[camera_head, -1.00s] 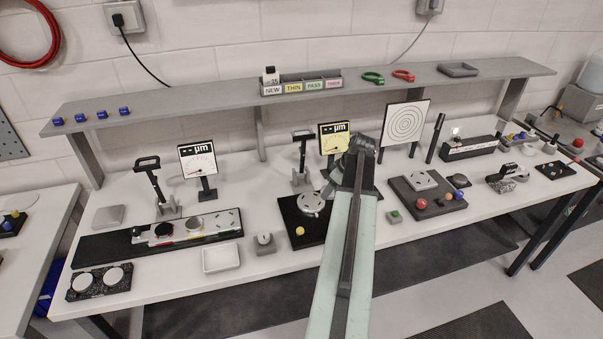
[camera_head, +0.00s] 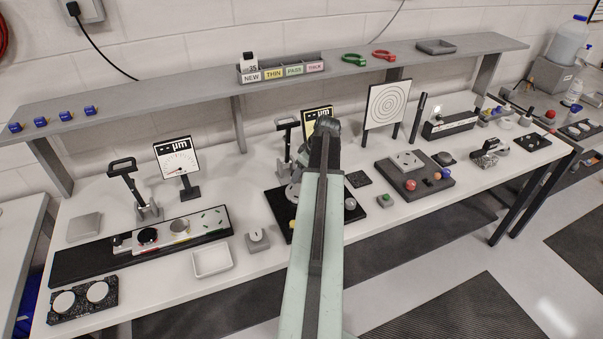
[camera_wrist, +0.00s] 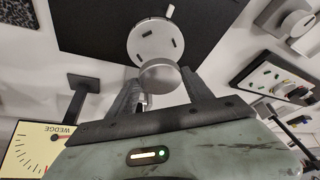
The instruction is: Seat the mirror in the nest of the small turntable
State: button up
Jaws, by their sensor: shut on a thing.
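The mirror (camera_wrist: 160,75), a small round silver-grey disc, is held between the fingertips of my gripper (camera_wrist: 161,84) in the wrist view. The small turntable (camera_wrist: 155,40) is a pale round plate with dark slots or pins and a white knob at its rim. The mirror overlaps the turntable's near edge in this view; I cannot tell whether they touch. The turntable stands on a black base (camera_wrist: 85,25). In the head view my arm hides most of the turntable (camera_head: 293,191) and my fingers.
A yellow gauge panel (camera_wrist: 35,145) stands close to my gripper at lower left in the wrist view. A grey ball (camera_head: 350,204) lies on the black base. Right of it are a green-topped block (camera_head: 384,200) and a grey board (camera_head: 437,186) with balls. A shelf (camera_head: 180,90) spans the back.

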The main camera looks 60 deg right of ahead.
notch_tip(320, 180, down, 6)
jog(key=b, duration=0.5)
jog(key=shift+r, duration=0.15)
jog(key=shift+s, duration=0.15)
jog(key=shift+f+b, duration=0.45)
jog(key=shift+b, duration=0.1)
dwell(1.1)
jog(key=shift+s, duration=0.1)
dwell(0.3)
jog(key=o, duration=1.6)
jog(key=shift+a+f, duration=0.1)
jog(key=shift+c, duration=0.2)
